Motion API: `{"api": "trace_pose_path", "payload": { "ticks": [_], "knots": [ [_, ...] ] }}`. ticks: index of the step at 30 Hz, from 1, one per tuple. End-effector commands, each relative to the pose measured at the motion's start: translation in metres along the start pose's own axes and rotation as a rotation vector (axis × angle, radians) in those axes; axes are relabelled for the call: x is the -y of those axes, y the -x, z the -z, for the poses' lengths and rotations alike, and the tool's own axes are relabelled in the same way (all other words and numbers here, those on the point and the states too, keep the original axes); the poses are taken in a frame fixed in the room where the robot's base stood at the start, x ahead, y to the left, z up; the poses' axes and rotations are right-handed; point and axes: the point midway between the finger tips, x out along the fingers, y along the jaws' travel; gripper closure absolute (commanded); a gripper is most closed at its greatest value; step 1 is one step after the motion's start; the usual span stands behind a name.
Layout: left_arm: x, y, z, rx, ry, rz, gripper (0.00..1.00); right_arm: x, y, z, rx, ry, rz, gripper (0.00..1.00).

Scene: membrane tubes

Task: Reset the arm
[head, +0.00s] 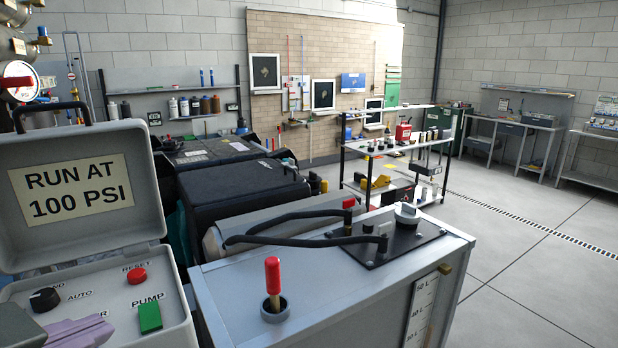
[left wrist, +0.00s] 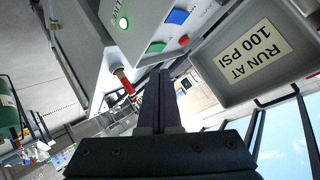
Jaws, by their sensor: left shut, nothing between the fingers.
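My left gripper (left wrist: 159,85) is shut and empty in the left wrist view, its two dark fingers pressed together, with the control box beyond them. In the head view a lilac part of my left gripper (head: 80,334) shows at the bottom left, over the front of the control box (head: 170,290) panel, hiding some of its labels. The panel has a black selector knob (head: 45,300), a red reset button (head: 136,275) and a green pump button (head: 149,318). My right gripper is not in view.
The raised lid (head: 75,232) reads "RUN AT 100 PSI". A grey tank (head: 330,315) with a red-handled lever (head: 273,275) stands right of the box. Black hoses (head: 290,217) run over it. A shelf cart (head: 400,148) stands farther back; the floor at right is clear.

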Motion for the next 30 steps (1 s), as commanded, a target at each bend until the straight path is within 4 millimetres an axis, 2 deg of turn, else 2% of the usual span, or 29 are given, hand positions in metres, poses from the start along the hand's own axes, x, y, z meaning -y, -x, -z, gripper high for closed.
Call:
{"api": "trace_pose_path", "payload": {
  "ticks": [1,3,5,7,8,9,12,15,18,22,30],
  "knots": [
    [-0.017,0.012,-0.033,0.126,0.100,-0.073,1.00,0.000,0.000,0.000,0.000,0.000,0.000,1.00],
    [-0.040,0.033,-0.072,0.295,0.221,-0.169,1.00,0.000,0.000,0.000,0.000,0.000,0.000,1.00],
    [-0.059,0.057,-0.101,0.434,0.310,-0.246,1.00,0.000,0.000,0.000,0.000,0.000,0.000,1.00],
    [-0.081,0.089,-0.129,0.592,0.399,-0.330,1.00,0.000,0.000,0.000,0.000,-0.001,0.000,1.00],
    [-0.076,0.104,-0.122,0.619,0.416,-0.346,1.00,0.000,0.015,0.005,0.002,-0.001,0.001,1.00],
    [-0.060,0.115,-0.100,0.604,0.407,-0.338,1.00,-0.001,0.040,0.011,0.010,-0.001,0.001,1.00],
    [-0.042,0.133,-0.076,0.602,0.402,-0.337,1.00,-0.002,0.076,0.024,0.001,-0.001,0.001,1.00],
    [-0.028,0.149,-0.058,0.601,0.400,-0.337,1.00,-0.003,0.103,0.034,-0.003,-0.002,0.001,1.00],
    [-0.018,0.159,-0.045,0.601,0.399,-0.337,1.00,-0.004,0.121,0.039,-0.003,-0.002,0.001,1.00],
    [-0.014,0.163,-0.040,0.600,0.397,-0.336,1.00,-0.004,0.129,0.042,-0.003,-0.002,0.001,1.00],
    [-0.015,0.161,-0.041,0.600,0.396,-0.336,1.00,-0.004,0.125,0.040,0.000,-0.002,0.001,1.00]
  ]
}}
